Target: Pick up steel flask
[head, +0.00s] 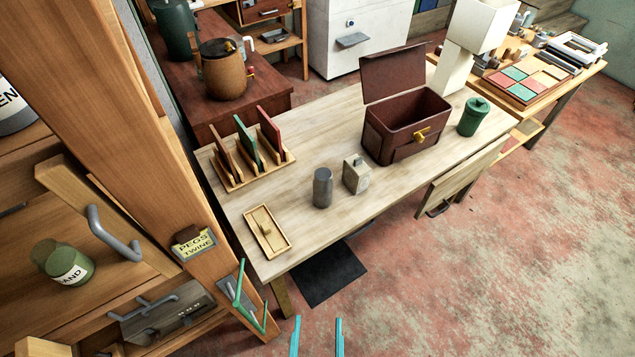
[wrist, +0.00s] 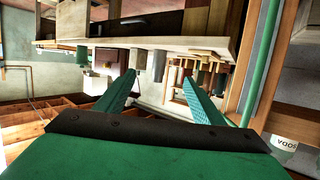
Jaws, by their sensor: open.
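The steel flask (head: 322,188), a dark grey cylinder, stands upright on the pale wooden table (head: 330,120) near its front edge. A cream square bottle (head: 356,175) stands just right of it. My gripper (head: 317,338) shows as two teal fingertips at the bottom of the head view, apart and empty, in front of the table and away from the flask. The wrist view is upside down. There my green fingers (wrist: 159,78) are spread, and a grey cylinder that looks like the flask (wrist: 158,65) appears between and beyond their tips.
A brown open-lidded box (head: 403,130) and a green canister (head: 474,116) stand to the flask's right. A slotted rack (head: 235,180) and a small wooden tray (head: 267,232) lie to its left. A wooden shelf post (head: 150,120) rises at left. The floor at right is mostly clear.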

